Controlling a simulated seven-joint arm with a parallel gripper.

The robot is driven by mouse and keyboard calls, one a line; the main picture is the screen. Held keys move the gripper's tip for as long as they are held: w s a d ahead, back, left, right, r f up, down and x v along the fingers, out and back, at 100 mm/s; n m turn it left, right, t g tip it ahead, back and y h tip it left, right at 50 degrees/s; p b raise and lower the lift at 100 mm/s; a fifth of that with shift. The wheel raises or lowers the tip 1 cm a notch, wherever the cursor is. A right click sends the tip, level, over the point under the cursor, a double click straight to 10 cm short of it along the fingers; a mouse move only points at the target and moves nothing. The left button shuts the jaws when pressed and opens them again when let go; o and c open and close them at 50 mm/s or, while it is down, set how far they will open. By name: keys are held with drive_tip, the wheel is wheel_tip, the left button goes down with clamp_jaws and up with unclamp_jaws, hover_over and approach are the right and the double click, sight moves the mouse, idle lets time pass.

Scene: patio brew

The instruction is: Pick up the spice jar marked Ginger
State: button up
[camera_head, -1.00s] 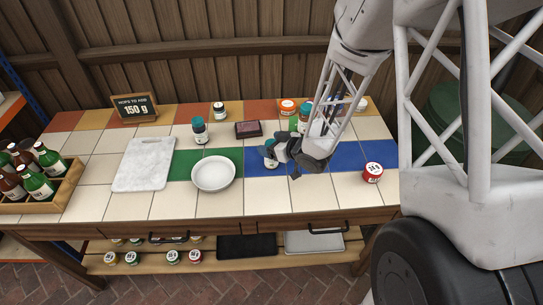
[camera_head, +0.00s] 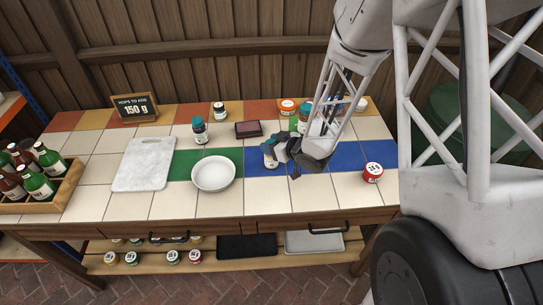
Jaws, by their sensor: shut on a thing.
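My gripper (camera_head: 272,149) is low over the blue tiles near the middle of the tiled table. It is shut on a small pale jar (camera_head: 270,163), which is mostly covered by the fingers. The jar is at or just above the table top; I cannot tell if it touches. Its label is too small and hidden to read, so I cannot see whether it says Ginger. No other jar shows a readable Ginger mark.
A white plate (camera_head: 214,174) and marble board (camera_head: 144,164) lie left of my gripper. A teal-capped bottle (camera_head: 200,130) and dark box (camera_head: 248,129) stand behind. A red-lidded jar (camera_head: 373,172) stands right. A bottle crate (camera_head: 56,198) is at far left.

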drive_tip(key=shift+c, duration=0.5)
drive_tip(key=shift+r, duration=0.1)
drive_tip(key=shift+r, duration=1.05)
drive_tip(key=shift+s+d+r, duration=0.1)
drive_tip(key=shift+s+r, duration=0.2)
drive_tip(key=shift+r, duration=0.35)
drive_tip(key=s+d+r, duration=0.1)
drive_tip(key=s+d, duration=0.2)
drive_tip(key=s, duration=1.2)
drive_tip(key=shift+r, duration=0.2)
